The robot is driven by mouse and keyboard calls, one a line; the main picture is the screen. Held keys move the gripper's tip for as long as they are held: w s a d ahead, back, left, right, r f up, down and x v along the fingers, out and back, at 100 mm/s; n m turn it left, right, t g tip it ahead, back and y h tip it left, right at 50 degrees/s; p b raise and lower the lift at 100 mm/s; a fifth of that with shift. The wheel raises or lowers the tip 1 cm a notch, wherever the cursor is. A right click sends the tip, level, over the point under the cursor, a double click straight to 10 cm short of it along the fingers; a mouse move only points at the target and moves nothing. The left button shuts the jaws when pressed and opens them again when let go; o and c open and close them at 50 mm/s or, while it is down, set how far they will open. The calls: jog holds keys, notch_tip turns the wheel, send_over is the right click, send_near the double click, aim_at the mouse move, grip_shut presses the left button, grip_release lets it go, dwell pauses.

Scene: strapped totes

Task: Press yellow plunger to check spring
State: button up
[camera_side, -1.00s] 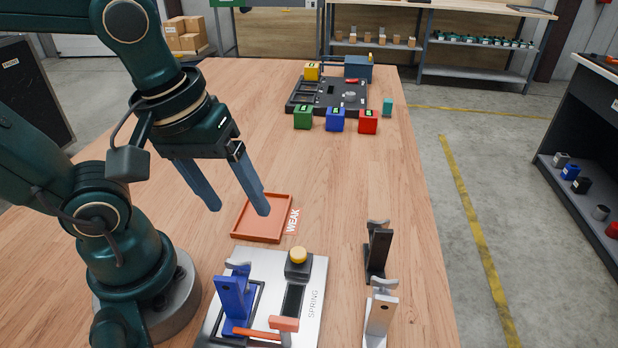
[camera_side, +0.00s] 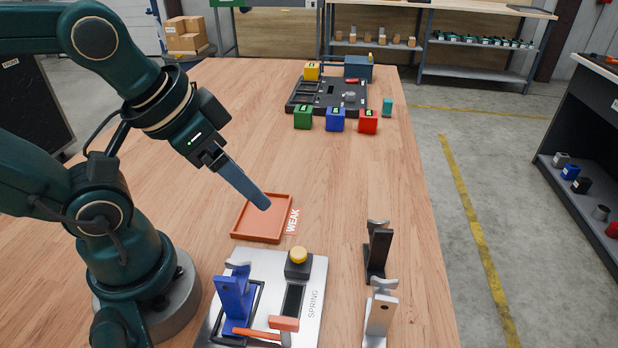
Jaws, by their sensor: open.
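The yellow plunger (camera_side: 298,255) is a round yellow knob on a small dark block. The block sits at the top right corner of the metal plate marked SPRING (camera_side: 316,290). My gripper (camera_side: 265,204) is above the table, up and left of the plunger and apart from it. Its fingers point down and right, in front of the orange tray in the picture. The fingers line up in this view, so the gap between them is hidden. I see nothing held.
The orange tray (camera_side: 240,237) marked WEAK lies behind the plate. A blue stand (camera_side: 236,300) is on the plate's left. Black (camera_side: 378,250) and white (camera_side: 379,315) stands are to the right. Green (camera_side: 303,118), blue (camera_side: 335,121) and red (camera_side: 367,122) blocks are farther back.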

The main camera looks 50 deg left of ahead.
dwell(0.3)
grip_shut()
dwell(1.6)
